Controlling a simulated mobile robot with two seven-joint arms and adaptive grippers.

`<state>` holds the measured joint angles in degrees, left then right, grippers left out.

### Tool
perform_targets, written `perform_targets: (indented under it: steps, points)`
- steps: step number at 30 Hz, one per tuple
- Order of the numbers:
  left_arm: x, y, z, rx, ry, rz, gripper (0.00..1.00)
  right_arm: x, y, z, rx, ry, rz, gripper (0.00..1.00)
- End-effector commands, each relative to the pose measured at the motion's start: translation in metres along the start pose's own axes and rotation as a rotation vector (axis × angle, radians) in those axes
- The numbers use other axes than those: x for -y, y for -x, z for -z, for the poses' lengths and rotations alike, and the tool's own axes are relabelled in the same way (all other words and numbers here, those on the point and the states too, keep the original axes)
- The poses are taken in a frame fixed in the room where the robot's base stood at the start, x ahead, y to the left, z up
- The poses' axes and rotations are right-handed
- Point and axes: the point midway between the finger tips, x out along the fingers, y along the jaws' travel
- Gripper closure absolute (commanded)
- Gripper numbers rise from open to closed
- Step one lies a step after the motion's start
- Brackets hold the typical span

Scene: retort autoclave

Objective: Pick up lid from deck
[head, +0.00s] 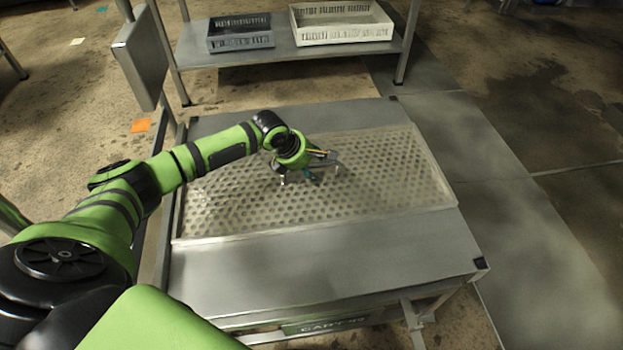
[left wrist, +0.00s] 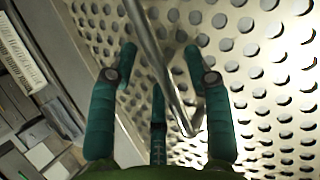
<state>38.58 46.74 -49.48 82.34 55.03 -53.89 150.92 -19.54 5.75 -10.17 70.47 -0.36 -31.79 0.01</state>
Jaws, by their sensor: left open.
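The lid (head: 390,185) looks like a wide perforated metal plate with a raised rim, lying flat on the grey deck (head: 330,265). In the left wrist view its holes (left wrist: 260,60) fill the middle and right. My left gripper (head: 308,176) is over the middle of the plate, pointing down. Its teal fingers are open in the left wrist view (left wrist: 160,58). A thin metal bar (left wrist: 146,40), apparently a handle of the lid, runs between the fingers. I cannot tell whether any finger touches it. My right gripper is not in view.
Behind the deck, a metal shelf (head: 290,50) holds a dark grey crate (head: 240,40) and a white crate (head: 345,35). A grey panel (head: 140,60) stands at the deck's far left. Bare deck lies in front of the plate. The floor at right is clear.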

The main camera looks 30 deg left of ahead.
Motion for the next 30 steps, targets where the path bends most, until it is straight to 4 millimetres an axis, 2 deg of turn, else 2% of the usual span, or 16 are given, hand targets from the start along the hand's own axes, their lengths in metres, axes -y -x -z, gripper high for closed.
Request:
perform_targets:
  steps: [2,8,9,11,12,13,25,30]
  points:
    - [0.0,-0.006,0.0,0.001,0.0,-0.001,0.5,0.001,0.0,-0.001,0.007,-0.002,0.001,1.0]
    - [0.0,-0.006,-0.001,0.001,-0.001,-0.002,0.5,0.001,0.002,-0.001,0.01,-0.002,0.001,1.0]
    - [-0.001,-0.006,-0.001,0.001,-0.001,-0.002,0.54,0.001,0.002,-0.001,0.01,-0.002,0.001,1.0]
    - [-0.001,-0.006,-0.001,0.001,-0.001,-0.002,0.78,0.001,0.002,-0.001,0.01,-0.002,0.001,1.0]
    - [-0.001,-0.006,0.0,0.001,-0.001,-0.002,0.94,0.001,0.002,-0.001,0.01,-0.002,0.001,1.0]
    - [-0.001,-0.006,0.0,0.001,-0.001,-0.002,1.0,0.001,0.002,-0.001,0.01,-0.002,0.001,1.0]
    - [-0.004,-0.002,-0.005,0.011,0.001,-0.009,1.0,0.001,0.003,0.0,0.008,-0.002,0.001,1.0]
    - [-0.009,0.01,-0.011,0.013,0.0,-0.01,1.0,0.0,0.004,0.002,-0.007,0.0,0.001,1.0]
